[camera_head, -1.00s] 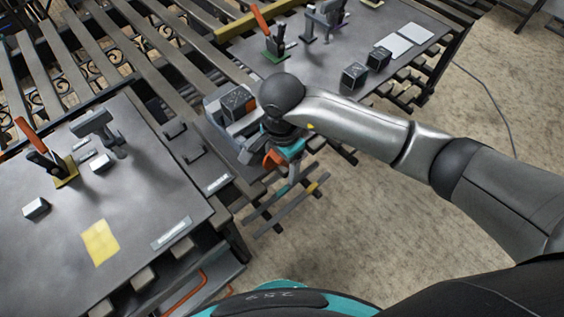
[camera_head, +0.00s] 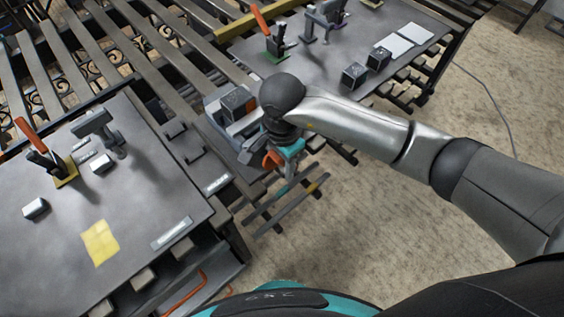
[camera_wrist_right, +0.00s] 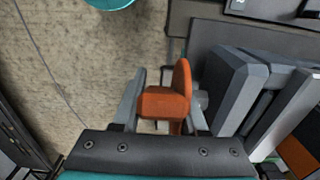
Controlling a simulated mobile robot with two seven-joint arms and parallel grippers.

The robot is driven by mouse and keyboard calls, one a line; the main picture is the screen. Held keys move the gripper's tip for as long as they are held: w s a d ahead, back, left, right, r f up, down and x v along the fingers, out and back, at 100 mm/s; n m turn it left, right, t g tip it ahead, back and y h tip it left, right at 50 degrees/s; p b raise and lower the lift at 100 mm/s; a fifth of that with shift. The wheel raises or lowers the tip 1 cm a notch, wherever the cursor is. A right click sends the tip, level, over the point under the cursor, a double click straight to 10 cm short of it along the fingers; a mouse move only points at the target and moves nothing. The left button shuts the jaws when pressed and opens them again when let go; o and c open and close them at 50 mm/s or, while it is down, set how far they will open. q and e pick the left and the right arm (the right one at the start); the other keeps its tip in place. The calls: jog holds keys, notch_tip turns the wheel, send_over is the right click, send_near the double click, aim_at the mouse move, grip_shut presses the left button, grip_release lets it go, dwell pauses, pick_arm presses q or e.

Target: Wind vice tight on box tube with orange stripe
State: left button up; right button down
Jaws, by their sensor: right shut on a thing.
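The grey vice (camera_head: 215,107) stands at the edge of the bench in the middle of the head view; its jaw block also shows in the right wrist view (camera_wrist_right: 236,88). A dark box tube (camera_head: 236,102) sits in the vice, with an orange patch beside its top. Orange also shows at the lower right of the wrist view. My right gripper (camera_wrist_right: 163,88) is shut on the orange vice handle (camera_wrist_right: 165,103), which sits between its fingers at the end of the short screw. In the head view my wrist partly hides the handle (camera_head: 270,159). My left gripper is out of view.
A near bench (camera_head: 140,205) at left carries a clamp with an orange lever (camera_head: 33,135), small blocks and a yellow note (camera_head: 100,242). A far bench (camera_head: 325,75) holds another orange-lever clamp, dark cubes (camera_head: 354,75) and white plates. Carpet to the right is open.

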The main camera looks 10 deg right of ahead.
jog(key=shift+f+g+y+b, duration=0.1)
jog(key=shift+g+y+b, duration=0.5)
jog(key=shift+b, duration=0.5)
jog(key=shift+s+a+r+g+y+b, duration=0.15)
jog(key=shift+g+y+b, duration=0.8)
jog(key=shift+b, duration=1)
jog(key=shift+s+a+r+g+y+b, duration=0.15)
jog(key=shift+g+y+b, duration=0.4)
jog(key=shift+y+b, duration=1.05)
jog(key=shift+w+r+h+b, duration=0.1)
jog(key=shift+h+b, duration=0.15)
jog(key=shift+b, duration=0.05)
jog(key=shift+c, duration=2.2)
grip_release()
jog(key=v, duration=1.5)
jog(key=shift+r, duration=0.15)
